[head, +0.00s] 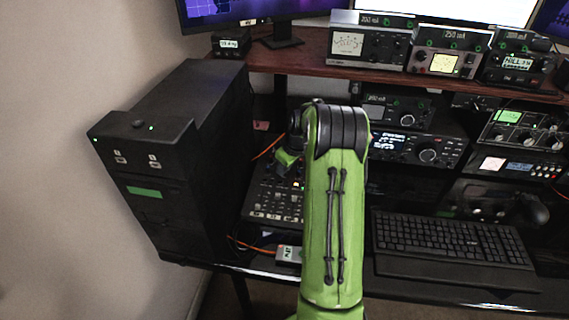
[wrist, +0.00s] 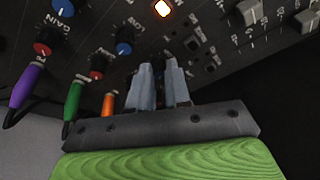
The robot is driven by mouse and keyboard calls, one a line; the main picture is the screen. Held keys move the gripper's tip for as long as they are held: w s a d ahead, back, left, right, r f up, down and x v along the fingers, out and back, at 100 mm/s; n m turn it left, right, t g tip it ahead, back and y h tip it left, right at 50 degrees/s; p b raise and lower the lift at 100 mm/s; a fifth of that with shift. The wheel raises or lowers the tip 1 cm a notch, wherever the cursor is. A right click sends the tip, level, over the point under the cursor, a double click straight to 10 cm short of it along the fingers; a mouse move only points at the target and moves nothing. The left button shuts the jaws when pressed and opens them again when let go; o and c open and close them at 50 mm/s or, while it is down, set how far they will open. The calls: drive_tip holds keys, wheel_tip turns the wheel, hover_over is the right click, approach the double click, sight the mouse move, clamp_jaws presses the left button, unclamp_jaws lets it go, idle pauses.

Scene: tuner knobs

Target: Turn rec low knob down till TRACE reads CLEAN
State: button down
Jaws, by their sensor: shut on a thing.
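A black mixer panel (head: 275,200) with rows of small knobs and faders lies on the desk left of my arm. In the wrist view my gripper (wrist: 160,66) has its two grey fingers at the panel, shut on a small knob that the fingertips mostly hide. Its label cannot be read, so I cannot confirm it is the rec low knob. Blue knobs (wrist: 124,48) and red knobs (wrist: 98,67) stand left of the fingers. In the head view my arm hides most of the gripper. I cannot make out a TRACE reading on any display.
Purple (wrist: 28,88), green (wrist: 73,102) and orange (wrist: 108,104) plugs stick out beside the fingers. Fader caps (wrist: 250,12) are at right. A black tower (head: 165,160) stands left, a keyboard (head: 450,240) right of my arm. A shelf (head: 300,60) with meters and radios is behind.

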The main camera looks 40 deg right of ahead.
drive_tip(key=shift+n, duration=0.6)
drive_tip(key=c, duration=1.4)
unclamp_jaws()
drive_tip(key=p+v, duration=0.4)
drive_tip(key=v, duration=1.1)
drive_tip(key=shift+d+r+p, duration=0.3)
drive_tip(key=shift+r+p, duration=0.1)
drive_tip(key=shift+s, duration=0.1)
